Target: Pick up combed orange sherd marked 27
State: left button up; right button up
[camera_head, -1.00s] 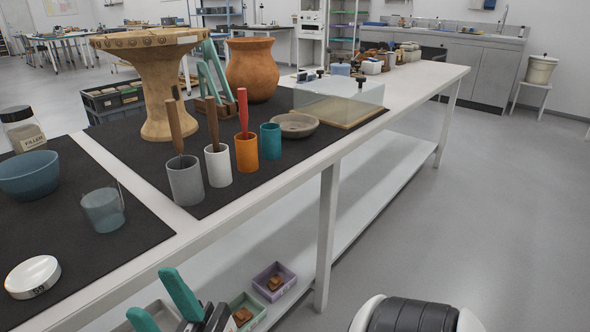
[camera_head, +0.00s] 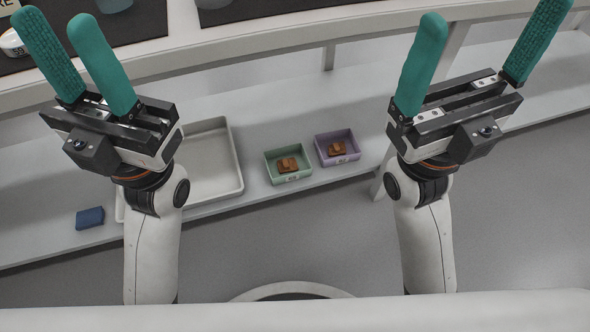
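Orange-brown sherd pieces (camera_head: 287,164) lie in a small green tray (camera_head: 291,180) on the lower shelf. Similar orange-brown pieces (camera_head: 337,149) lie in a small purple tray (camera_head: 345,160) just to its right. Combing and a number 27 are too small to make out on either. My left gripper (camera_head: 56,20) is open and empty, its teal fingers apart, to the left of both trays. My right gripper (camera_head: 494,14) is open wider and empty, to the right of both trays. Both grippers are raised and apart from the trays.
A large pale tray (camera_head: 232,160), empty where it shows, is partly behind my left arm. A dark blue block (camera_head: 90,217) lies on the shelf (camera_head: 262,109) at left. The worktop edge (camera_head: 270,42) runs above the shelf. A white lid (camera_head: 13,43) sits top left.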

aim_at(286, 165)
jog(key=i+l, duration=0.1)
jog(key=l, duration=0.45)
jog(key=i+l, duration=0.1)
jog(key=l, duration=0.45)
jog(key=i+l, duration=0.1)
jog(key=l, duration=0.5)
